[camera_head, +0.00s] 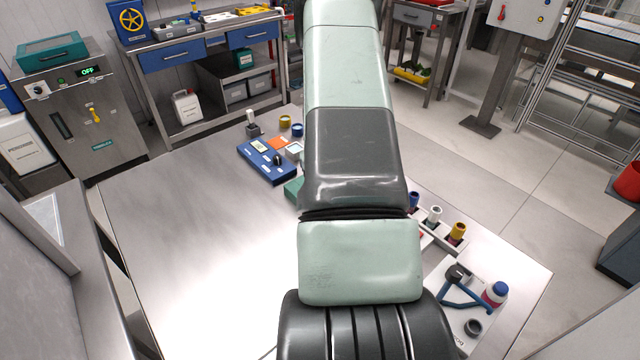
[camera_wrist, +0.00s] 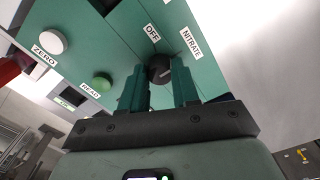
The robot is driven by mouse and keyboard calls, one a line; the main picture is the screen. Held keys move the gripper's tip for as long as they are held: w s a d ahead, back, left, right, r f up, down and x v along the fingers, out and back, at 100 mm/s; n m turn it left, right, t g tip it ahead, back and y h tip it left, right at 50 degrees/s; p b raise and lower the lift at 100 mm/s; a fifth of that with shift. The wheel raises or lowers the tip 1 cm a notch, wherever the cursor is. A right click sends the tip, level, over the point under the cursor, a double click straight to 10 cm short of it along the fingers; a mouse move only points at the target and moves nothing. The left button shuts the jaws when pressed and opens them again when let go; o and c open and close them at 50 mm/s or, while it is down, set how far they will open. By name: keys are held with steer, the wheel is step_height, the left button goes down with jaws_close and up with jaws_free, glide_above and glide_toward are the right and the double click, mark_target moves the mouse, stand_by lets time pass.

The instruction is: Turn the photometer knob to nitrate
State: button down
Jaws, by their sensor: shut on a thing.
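In the wrist view the photometer (camera_wrist: 118,50) is a green panel with a black round knob (camera_wrist: 159,66) between the labels OFF (camera_wrist: 152,32) and NITRATE (camera_wrist: 191,43). My gripper (camera_wrist: 159,78) is at the panel, its two fingers on either side of the knob and shut on it. The fingers hide part of the knob, and I cannot tell clearly which label its mark points to. In the head view my arm hides the gripper and the knob; a bit of a green box (camera_head: 293,189) shows beside the arm.
The panel also has a white ZERO button (camera_wrist: 50,42) and a green READ button (camera_wrist: 102,82). On the steel table (camera_head: 190,240) a blue instrument (camera_head: 262,168) stands left of my arm. A rack with bottles (camera_head: 433,232) stands right. The table's left part is clear.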

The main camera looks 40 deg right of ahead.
steer(key=c, duration=0.8)
jaws_free()
step_height(320, 180, up, 11)
steer(key=shift+f, duration=0.1)
step_height(320, 180, up, 5)
steer(key=shift+r, duration=0.15)
stand_by(0.6)
